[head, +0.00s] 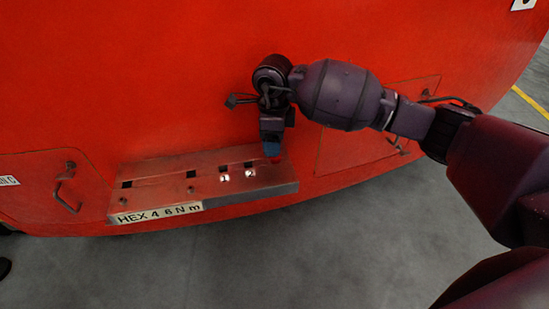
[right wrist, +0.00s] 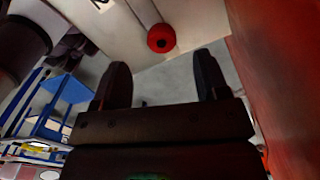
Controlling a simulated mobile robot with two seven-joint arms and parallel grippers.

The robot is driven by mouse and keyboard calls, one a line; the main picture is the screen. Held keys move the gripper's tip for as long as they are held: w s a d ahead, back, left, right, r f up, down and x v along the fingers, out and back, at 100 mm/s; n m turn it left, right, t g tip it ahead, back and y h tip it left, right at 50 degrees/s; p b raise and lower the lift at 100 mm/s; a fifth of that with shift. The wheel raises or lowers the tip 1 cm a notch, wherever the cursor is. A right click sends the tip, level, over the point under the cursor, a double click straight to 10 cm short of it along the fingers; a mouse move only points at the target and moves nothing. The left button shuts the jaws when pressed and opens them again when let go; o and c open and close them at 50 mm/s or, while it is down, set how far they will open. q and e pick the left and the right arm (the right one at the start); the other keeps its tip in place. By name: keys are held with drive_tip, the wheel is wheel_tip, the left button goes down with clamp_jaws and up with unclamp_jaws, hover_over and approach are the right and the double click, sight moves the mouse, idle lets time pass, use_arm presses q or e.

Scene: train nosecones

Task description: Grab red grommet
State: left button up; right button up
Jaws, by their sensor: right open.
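The red grommet (right wrist: 162,38) shows in the right wrist view as a small red round piece with a dark centre, at the edge of a pale surface. It lies beyond my right gripper's fingertips (right wrist: 161,62), roughly in line with the gap between them. The two dark fingers are apart, with nothing between them. In the head view my right gripper (head: 272,148) points down, its bluish tip over the right end of a metal ledge (head: 160,195). My left gripper is out of view.
The ledge carries square holes, small bolts and a label (head: 160,213) reading "HEX 4 6 N m". It juts from a large red nosecone (head: 120,80). Hatch panels with handles (head: 66,195) lie on both sides. Grey floor (head: 330,250) below is clear.

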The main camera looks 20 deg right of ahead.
sight(275, 160)
drive_tip(key=shift+d+f, duration=0.2)
drive_tip(key=shift+f, duration=2.35)
drive_tip(key=c, duration=1)
